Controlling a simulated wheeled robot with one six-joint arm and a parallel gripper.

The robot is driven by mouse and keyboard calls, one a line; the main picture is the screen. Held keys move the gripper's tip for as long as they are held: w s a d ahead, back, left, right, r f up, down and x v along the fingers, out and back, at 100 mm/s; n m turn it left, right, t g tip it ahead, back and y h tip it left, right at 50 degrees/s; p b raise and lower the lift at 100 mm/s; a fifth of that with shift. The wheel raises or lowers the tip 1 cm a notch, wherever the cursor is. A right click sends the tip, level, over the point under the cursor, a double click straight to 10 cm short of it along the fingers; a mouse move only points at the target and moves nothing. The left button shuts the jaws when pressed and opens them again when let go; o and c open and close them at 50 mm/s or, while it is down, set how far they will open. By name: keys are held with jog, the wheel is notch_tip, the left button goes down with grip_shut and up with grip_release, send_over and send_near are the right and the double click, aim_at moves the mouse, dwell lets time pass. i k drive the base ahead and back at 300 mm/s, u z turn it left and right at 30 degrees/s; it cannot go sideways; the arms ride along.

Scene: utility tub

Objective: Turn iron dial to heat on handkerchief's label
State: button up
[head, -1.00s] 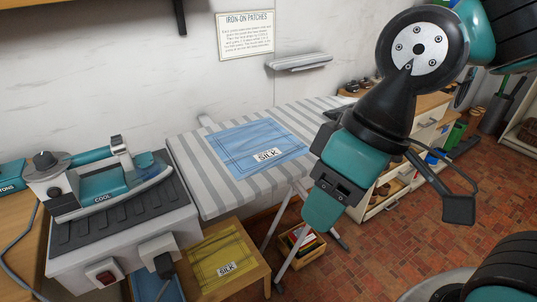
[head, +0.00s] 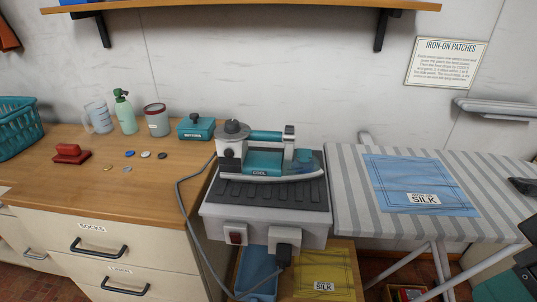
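The iron (head: 270,155), teal and white, rests on a grey ribbed stand (head: 270,196). Its dark dial (head: 233,129) sits on top at the left, and the text "COOL" shows on its side. The dial's pointer setting is too small to read. A blue handkerchief (head: 400,175) lies on the ironing board, with a white label (head: 424,199) that reads "SILK" below smaller text. My gripper is only partly seen at the right edge, as teal and black parts (head: 522,268). It is well to the right of the iron, and its fingers cannot be made out.
The striped ironing board (head: 350,215) stands right of the stand. A yellow cloth (head: 325,265), also labelled "SILK", lies low below it. A cord (head: 184,215) hangs left of the stand. The wooden counter (head: 60,180) holds bottles, a teal box (head: 196,129) and buttons. A shelf (head: 270,6) is above.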

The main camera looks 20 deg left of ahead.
aim_at(232, 125)
jog(key=k, duration=0.5)
jog(key=u, duration=2)
jog(key=i, duration=1.35)
jog(key=z, duration=2.05)
